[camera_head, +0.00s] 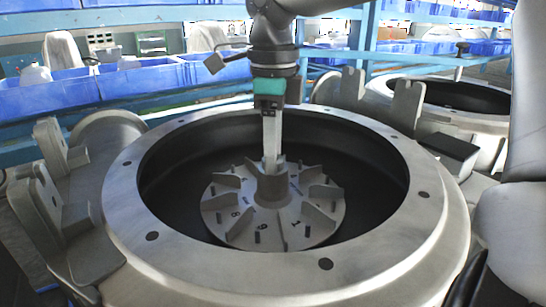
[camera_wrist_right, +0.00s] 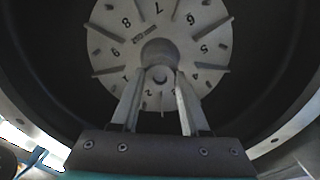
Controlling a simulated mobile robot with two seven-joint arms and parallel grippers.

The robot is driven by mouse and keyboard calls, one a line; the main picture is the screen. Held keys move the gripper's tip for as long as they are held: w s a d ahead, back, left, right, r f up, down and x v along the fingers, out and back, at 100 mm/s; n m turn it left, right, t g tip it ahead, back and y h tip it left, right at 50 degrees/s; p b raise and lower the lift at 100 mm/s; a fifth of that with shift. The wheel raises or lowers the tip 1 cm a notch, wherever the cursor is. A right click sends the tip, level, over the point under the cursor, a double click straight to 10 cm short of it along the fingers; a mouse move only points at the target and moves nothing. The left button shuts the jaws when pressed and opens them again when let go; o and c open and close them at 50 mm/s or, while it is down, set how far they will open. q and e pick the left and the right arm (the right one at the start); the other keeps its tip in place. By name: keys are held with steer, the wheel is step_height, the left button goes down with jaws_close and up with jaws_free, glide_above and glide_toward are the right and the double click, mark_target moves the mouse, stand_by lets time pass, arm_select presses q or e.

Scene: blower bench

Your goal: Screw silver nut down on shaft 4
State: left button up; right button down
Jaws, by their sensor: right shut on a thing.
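The grey finned impeller disc (camera_head: 240,222) lies inside the round housing, with numbers and several short dark upright shafts between its fins. It also shows in the right wrist view (camera_wrist_right: 205,75). My right gripper (camera_head: 270,160) points straight down at the far side of the raised centre hub (camera_head: 272,187). In the right wrist view its fingers (camera_wrist_right: 159,84) are shut on a small round grey piece with a dark centre, the silver nut (camera_wrist_right: 160,73). The fingertips and hub hide the spot below, so I cannot tell the shaft's number or whether the nut touches it. My left gripper is not in view.
The housing's wide metal rim (camera_head: 125,205) with bolt holes surrounds the dark deep bowl (camera_head: 165,190). Upright metal brackets (camera_head: 40,195) stand at the left. A second housing (camera_head: 455,95) is at the right back. Blue bins (camera_head: 50,92) line the rack behind.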

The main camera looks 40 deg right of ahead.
steer(key=m+b, duration=0.2)
steer(key=m, duration=0.4)
steer(key=shift+f+m, duration=0.1)
steer(key=shift+m, duration=0.2)
steer(key=m, duration=0.3)
steer(key=shift+b, duration=0.35)
steer(key=shift+m, duration=0.5)
steer(key=c, duration=0.7)
jaws_free()
